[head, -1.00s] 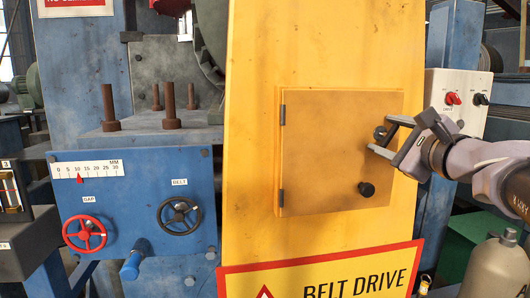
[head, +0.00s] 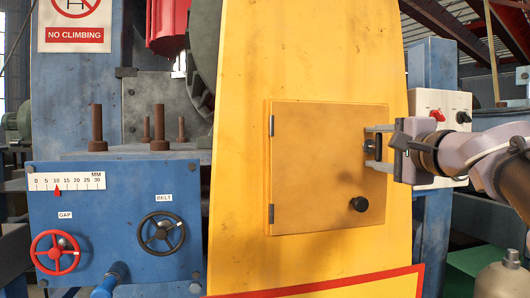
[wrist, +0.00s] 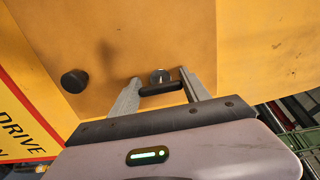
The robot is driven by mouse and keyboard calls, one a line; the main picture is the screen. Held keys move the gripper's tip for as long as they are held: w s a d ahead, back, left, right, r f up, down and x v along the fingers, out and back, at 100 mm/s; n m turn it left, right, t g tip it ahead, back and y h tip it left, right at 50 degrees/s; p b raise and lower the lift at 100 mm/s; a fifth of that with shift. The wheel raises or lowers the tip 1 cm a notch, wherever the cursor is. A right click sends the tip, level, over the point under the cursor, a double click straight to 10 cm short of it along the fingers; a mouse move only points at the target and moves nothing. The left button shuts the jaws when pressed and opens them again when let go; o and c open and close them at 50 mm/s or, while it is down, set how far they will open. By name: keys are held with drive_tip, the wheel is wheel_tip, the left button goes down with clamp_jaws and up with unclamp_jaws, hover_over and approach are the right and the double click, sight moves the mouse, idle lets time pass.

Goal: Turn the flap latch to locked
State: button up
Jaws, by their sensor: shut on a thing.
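The closed yellow flap (head: 315,170) is hinged on its left side. It carries a black round knob (head: 359,204) low on the right, which also shows in the wrist view (wrist: 75,81). The flap latch, a short dark bar (wrist: 162,88) on a metal pivot, sits near the flap's right edge. My gripper (head: 367,146) reaches in from the right, with one finger above and one below the latch. In the wrist view my gripper (wrist: 159,76) is shut on the latch, whose ends meet both fingers. In the head view the fingers partly hide it.
A white switch box (head: 452,106) with a red and a black knob stands behind my wrist. A blue panel (head: 115,205) with a red handwheel (head: 55,252) and a black handwheel (head: 161,233) is at the left. A bottle-like object (head: 502,275) is at the lower right.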

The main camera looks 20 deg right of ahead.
idle(0.4)
drive_tip(key=o, duration=1.4)
drive_tip(key=shift+s, duration=0.1)
